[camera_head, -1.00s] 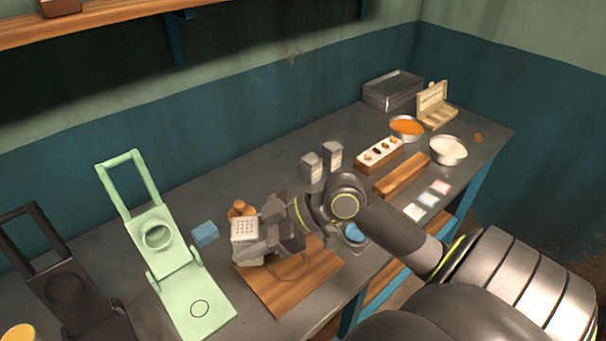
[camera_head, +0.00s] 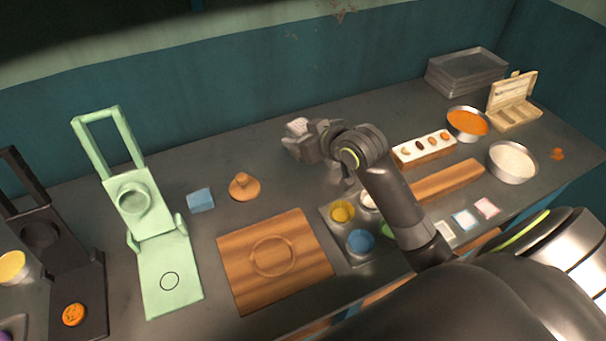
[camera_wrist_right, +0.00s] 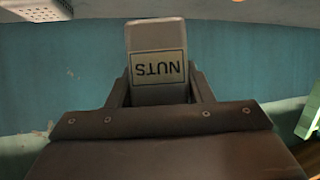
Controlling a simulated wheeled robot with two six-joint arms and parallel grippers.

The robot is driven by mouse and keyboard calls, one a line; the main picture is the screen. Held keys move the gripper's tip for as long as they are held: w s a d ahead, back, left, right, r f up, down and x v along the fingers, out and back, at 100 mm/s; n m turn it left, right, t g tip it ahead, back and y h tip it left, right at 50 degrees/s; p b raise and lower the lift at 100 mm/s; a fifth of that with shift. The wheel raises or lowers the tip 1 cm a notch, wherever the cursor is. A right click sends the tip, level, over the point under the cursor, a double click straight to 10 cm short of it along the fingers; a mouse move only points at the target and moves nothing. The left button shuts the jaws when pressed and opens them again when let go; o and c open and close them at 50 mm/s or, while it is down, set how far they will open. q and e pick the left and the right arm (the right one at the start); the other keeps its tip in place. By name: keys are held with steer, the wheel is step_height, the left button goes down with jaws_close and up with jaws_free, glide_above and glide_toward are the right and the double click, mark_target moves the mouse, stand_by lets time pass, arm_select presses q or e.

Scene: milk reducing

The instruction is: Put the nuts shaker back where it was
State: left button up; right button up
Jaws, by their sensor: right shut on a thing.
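The nuts shaker (camera_wrist_right: 158,66) is between the fingers of my right gripper (camera_wrist_right: 157,88), its NUTS label upside down in the right wrist view. In the head view my right gripper (camera_head: 303,147) is at the back middle of the table, with a pale perforated shaker top (camera_head: 297,126) showing at its fingers. The gripper hides the shaker's lower part, so I cannot tell whether it touches the table. Another perforated shaker top (camera_wrist_right: 38,10) shows at the upper left of the wrist view. My left gripper is not in view.
A wooden board (camera_head: 228,262) with a ring mark lies at the front. A green press (camera_head: 165,250), a blue block (camera_head: 200,200) and a wooden stamp (camera_head: 244,187) stand left of it. A tray with coloured cups (camera_head: 342,211) lies below my right arm.

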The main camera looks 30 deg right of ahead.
steer(key=w+d+m+h, duration=0.1)
steer(key=w+f+m+h, duration=0.1)
steer(key=shift+w+d+f+m+h, duration=0.15)
steer(key=shift+w+d+m+h, duration=0.15)
steer(key=shift+d, duration=0.05)
steer(key=shift+m+h, duration=0.3)
steer(key=f, duration=1)
steer(key=shift+w+d, duration=0.2)
steer(key=shift+w, duration=0.05)
steer(key=shift+f, duration=0.2)
steer(key=o, duration=1.1)
steer(key=shift+c, duration=0.2)
steer(key=shift+r, duration=0.1)
